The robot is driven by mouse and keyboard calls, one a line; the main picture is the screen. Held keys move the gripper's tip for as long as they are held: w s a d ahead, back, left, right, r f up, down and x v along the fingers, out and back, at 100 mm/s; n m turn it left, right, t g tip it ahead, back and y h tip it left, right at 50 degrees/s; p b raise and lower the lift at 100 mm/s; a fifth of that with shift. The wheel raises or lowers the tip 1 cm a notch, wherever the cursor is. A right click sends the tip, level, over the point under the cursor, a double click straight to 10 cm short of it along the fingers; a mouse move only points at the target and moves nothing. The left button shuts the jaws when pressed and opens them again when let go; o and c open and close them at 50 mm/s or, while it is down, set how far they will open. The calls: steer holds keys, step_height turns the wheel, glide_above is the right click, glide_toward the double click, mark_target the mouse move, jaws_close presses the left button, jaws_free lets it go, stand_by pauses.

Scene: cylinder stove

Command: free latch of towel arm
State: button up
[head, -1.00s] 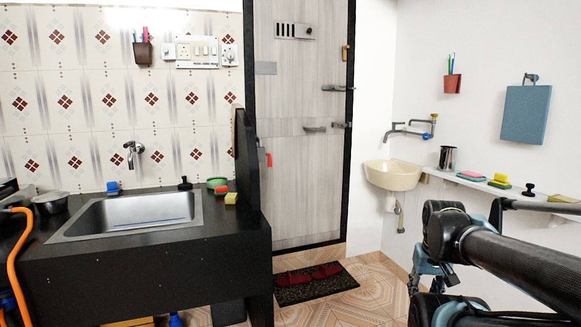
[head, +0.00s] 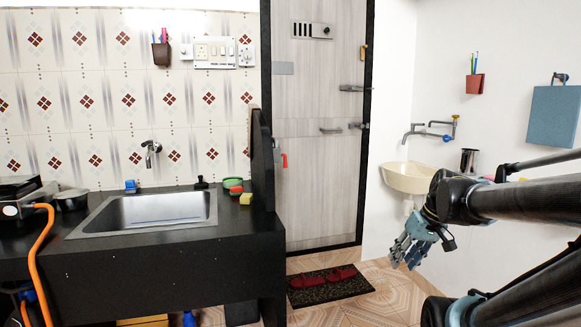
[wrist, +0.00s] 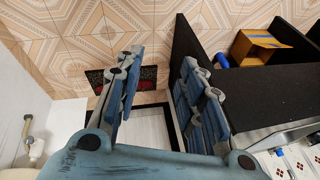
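A blue towel (head: 554,114) hangs on the white wall at the far right of the head view. A small dark wall fitting (head: 560,77) shows at its top edge; a latch on it is too small to make out. My gripper (head: 405,252) points down in front of the wash basin, left of and below the towel, well apart from it. In the wrist view my gripper (wrist: 164,85) has its two blue fingers spread, with nothing between them. The towel is not in the wrist view.
A cream wash basin (head: 407,177) is behind my gripper. A dark mat (head: 328,290) with red slippers lies before the closed door (head: 310,185). A black counter (head: 150,270) with a steel sink stands at left.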

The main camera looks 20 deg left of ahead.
steer(key=w+a+r+n+y, duration=0.35)
steer(key=w+a+r, duration=0.25)
steer(key=w+a, duration=0.2)
steer(key=w+a+r+n+y, duration=0.3)
steer(key=w+a+r+y, duration=0.15)
steer(key=w+a, duration=0.35)
steer(key=n+g+y, duration=0.2)
steer(key=n+y, duration=0.4)
steer(key=n, duration=0.1)
glide_toward(284, 161)
steer(key=w+a+f, duration=0.1)
steer(key=a, duration=0.6)
steer(key=shift+a, duration=0.25)
jaws_close()
